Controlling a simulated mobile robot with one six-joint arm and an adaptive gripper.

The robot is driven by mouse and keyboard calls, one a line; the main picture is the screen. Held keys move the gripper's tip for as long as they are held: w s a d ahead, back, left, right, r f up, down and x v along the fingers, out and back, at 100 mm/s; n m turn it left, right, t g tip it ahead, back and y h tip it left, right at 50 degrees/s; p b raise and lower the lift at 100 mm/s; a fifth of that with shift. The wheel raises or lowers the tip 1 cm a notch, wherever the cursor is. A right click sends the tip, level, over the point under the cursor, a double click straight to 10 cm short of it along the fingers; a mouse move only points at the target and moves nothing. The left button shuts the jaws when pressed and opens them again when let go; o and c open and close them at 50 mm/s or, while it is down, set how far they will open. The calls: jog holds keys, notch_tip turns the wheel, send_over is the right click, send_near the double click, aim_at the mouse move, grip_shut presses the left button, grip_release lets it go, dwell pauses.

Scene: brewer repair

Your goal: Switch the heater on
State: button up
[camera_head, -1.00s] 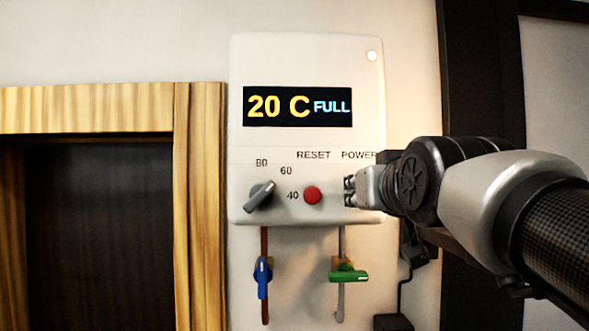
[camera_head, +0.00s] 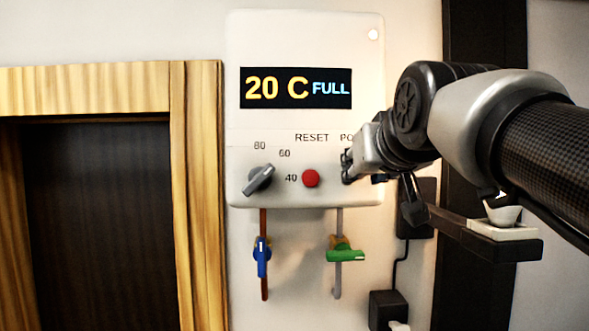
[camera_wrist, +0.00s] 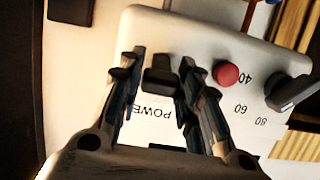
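The white heater (camera_head: 245,140) hangs on the wall, and its display (camera_head: 297,88) reads "20 C FULL". In the wrist view a black power switch (camera_wrist: 160,82) sits beside the POWER label on the heater's face (camera_wrist: 200,38). My gripper (camera_wrist: 155,66) is open, with one finger on each side of the switch and small gaps visible. Contact with the panel cannot be told. In the head view my gripper (camera_head: 347,166) is at the heater's lower right and hides the switch and part of the label.
Left of the switch are a red reset button (camera_head: 311,178) and a grey temperature knob (camera_head: 261,179). Below hang pipes with a blue valve (camera_head: 262,257) and a green valve (camera_head: 345,254). A black socket box (camera_head: 388,308) and a dark shelf (camera_head: 490,243) are at lower right.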

jog(key=o, duration=0.3)
jog(key=shift+o, duration=0.2)
jog(key=v, duration=1.2)
jog(key=s+f+g+b, duration=0.3)
jog(key=f+b, duration=0.8)
jog(key=f, duration=1.4)
jog(key=s+f+g+b, duration=0.3)
jog(key=s+f+b, duration=0.5)
jog(key=f, duration=1.8)
jog(key=s+f+g+b, duration=0.4)
jog(key=f+b, duration=0.9)
jog(key=f, duration=1.3)
jog(key=shift+s+b, duration=0.3)
jog(key=shift+s, duration=0.75)
